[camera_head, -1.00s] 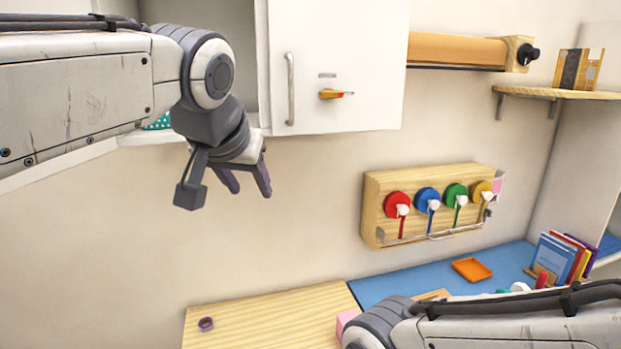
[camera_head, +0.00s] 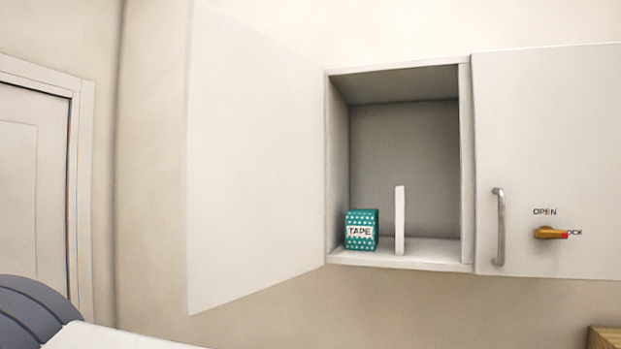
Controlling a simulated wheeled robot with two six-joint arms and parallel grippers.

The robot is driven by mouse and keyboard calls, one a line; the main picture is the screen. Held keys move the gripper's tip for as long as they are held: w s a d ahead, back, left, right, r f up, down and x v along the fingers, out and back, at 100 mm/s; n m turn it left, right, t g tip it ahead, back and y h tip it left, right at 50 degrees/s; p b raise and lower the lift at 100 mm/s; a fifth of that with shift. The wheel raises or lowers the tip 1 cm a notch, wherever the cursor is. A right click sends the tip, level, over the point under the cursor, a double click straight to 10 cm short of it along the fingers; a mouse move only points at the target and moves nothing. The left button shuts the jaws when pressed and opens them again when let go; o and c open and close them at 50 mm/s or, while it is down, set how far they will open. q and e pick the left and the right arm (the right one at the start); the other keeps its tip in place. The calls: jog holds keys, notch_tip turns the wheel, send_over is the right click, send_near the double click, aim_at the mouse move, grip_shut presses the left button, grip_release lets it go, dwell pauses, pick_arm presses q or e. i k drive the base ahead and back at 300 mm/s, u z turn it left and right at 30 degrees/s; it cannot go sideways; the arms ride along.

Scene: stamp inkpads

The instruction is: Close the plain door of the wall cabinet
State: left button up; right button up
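The wall cabinet (camera_head: 402,257) hangs on the wall in the head view. Its plain door (camera_head: 255,160) is swung wide open to the left, hinged at the left edge of the open compartment. No handle shows on the side I see. The right door (camera_head: 540,130) is shut and has a vertical handle (camera_head: 498,228) and an orange latch knob (camera_head: 549,233) beside the word OPEN and a partly covered second word. Neither gripper is in view.
Inside the open compartment stand a teal dotted tape box (camera_head: 362,230) and a thin white upright piece (camera_head: 400,220). A wooden corner (camera_head: 604,338) shows at the lower right. The wall below the cabinet is bare.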

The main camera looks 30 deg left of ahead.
aim_at(251, 215)
jog(key=z, duration=3.45)
jog(key=k, duration=2.65)
jog(key=u, duration=2.05)
jog(key=i, duration=0.5)
jog(key=z, duration=0.05)
jog(key=k, duration=0.5)
jog(key=u, duration=0.1)
